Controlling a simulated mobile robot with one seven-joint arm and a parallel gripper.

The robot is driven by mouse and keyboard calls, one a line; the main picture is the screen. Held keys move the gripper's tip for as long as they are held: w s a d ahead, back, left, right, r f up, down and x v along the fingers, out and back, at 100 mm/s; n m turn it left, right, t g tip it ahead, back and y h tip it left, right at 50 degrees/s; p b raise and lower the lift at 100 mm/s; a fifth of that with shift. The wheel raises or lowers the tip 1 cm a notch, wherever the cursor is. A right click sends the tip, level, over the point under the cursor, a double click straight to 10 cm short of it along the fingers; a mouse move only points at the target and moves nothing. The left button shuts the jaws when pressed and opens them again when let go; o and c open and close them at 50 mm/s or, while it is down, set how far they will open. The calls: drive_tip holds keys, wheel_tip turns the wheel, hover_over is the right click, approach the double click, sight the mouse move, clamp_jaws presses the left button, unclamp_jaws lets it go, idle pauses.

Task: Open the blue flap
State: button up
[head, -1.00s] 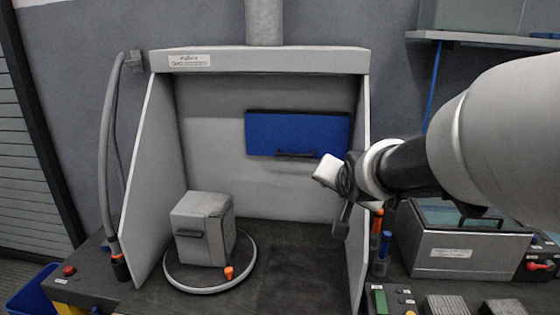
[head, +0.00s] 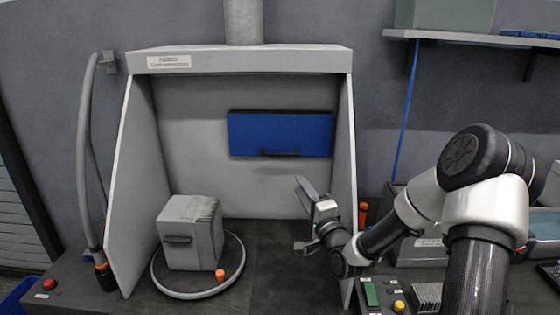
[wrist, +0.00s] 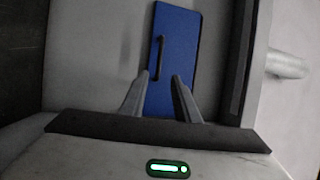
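The blue flap (head: 290,128) is on the back wall of the grey hood, flat against it and apparently closed. Its dark bar handle (head: 280,152) runs along the lower edge. My gripper (head: 306,217) is inside the right part of the hood, below and to the right of the handle, apart from the flap. Its fingers are spread, with nothing between them. In the wrist view, the blue flap (wrist: 182,35) is beyond the open fingers (wrist: 160,97), and the handle (wrist: 160,58) shows upright above the gap between them. The flap's lower part is partly covered by the fingers.
A grey box (head: 190,232) stands on a round turntable (head: 238,270) with an orange knob at the hood's left. The hood's right side wall (head: 344,150) is close to my arm. The hood floor (head: 272,265) between turntable and arm is clear.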

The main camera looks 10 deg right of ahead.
sight(280, 155)
drive_tip(key=x, duration=1.5)
drive_tip(key=shift+w+a+b, duration=0.1)
drive_tip(key=shift+w+b, duration=0.1)
drive_tip(key=shift+b, duration=0.2)
clamp_jaws()
